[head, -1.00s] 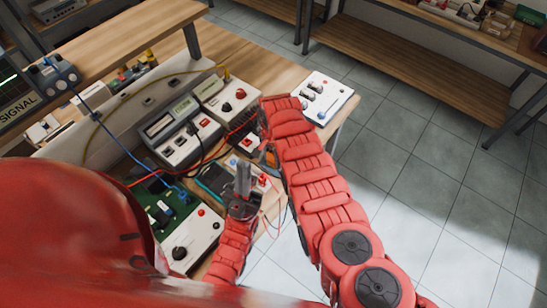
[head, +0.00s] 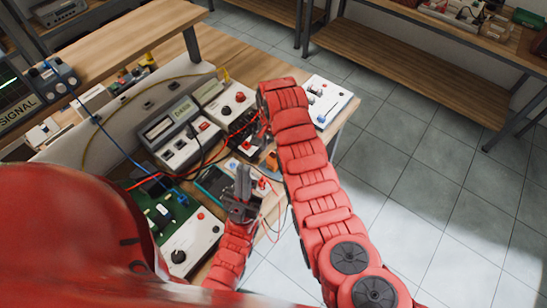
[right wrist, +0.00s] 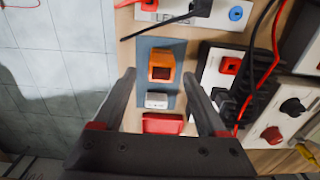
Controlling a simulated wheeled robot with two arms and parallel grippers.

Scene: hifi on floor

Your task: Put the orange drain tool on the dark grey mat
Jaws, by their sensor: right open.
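The orange tool (right wrist: 161,66), a small block with a dark red recess, lies on a slate-grey mat (right wrist: 151,43) in the right wrist view. A small pale grey block (right wrist: 156,101) is on the same mat, nearer my wrist. My right gripper (right wrist: 159,75) is open and empty, its fingertips on either side of the orange tool in the picture; I cannot tell the height gap. In the head view my right arm hides most of this spot, and a bit of orange (head: 271,160) shows beside it. My left gripper (head: 243,183) points up over the bench front; its finger gap is unclear.
Several instruments crowd the bench, including a grey meter (head: 172,130) and a green circuit board (head: 165,208). Red and black cables (right wrist: 262,60) run close to the right finger. A white panel (head: 328,100) stands at the bench's right end. Tiled floor lies beyond.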

